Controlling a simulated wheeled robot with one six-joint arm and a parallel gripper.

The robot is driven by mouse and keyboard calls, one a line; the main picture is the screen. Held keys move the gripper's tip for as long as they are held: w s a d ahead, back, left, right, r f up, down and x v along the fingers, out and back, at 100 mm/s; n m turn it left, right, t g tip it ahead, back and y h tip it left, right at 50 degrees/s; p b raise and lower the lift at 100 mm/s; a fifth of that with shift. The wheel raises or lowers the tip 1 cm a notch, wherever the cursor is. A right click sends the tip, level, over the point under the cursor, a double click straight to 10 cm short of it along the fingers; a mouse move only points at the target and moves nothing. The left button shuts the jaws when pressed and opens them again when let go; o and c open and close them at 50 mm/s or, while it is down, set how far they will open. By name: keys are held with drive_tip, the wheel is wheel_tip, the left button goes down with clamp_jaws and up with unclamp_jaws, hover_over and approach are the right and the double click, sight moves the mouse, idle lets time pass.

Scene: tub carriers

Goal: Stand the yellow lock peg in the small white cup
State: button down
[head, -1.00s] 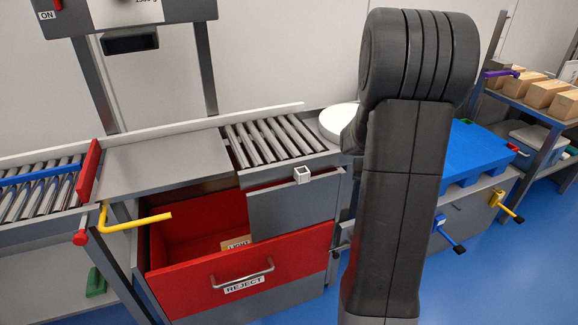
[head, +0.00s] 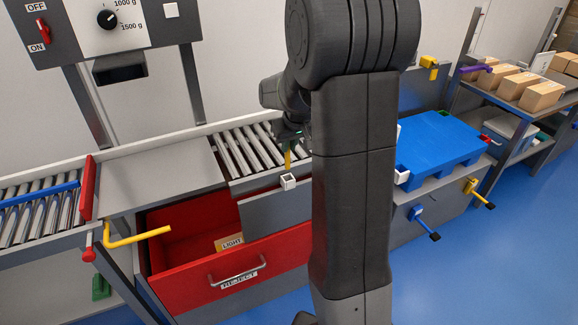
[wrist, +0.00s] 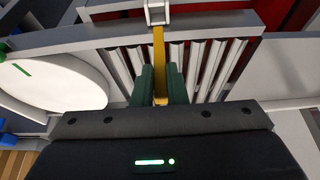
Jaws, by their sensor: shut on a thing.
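My gripper (head: 288,138) is shut on the yellow lock peg (head: 288,159), at the front edge of the roller conveyor. In the wrist view the green fingers of my gripper (wrist: 159,85) clasp the peg (wrist: 159,58) from both sides. The small white cup (head: 288,182) is fixed at the conveyor's front edge; in the head view the peg points down just above it. The cup (wrist: 157,14) is also at the top of the wrist view, in line with the peg's far end. I cannot tell whether the tip is inside it.
An open red reject drawer (head: 190,275) is below the rollers (head: 243,150). A yellow bent bar (head: 140,238) sticks out at its left. A blue pallet (head: 440,148) with a white cup-like piece at its corner is on the right. A white disc (wrist: 45,85) lies beside the rollers.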

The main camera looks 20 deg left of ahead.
sight(289, 162)
wheel_tip(289, 162, down, 6)
drive_tip(key=shift+r, duration=0.1)
idle(0.4)
drive_tip(key=shift+f+b, duration=0.4)
drive_tip(key=shift+b, duration=0.1)
drive_tip(key=c, duration=1.5)
unclamp_jaws()
drive_tip(key=shift+o, duration=0.2)
drive_tip(key=shift+r+p, duration=0.45)
drive_tip(key=shift+r, duration=0.05)
drive_tip(key=v, duration=1.2)
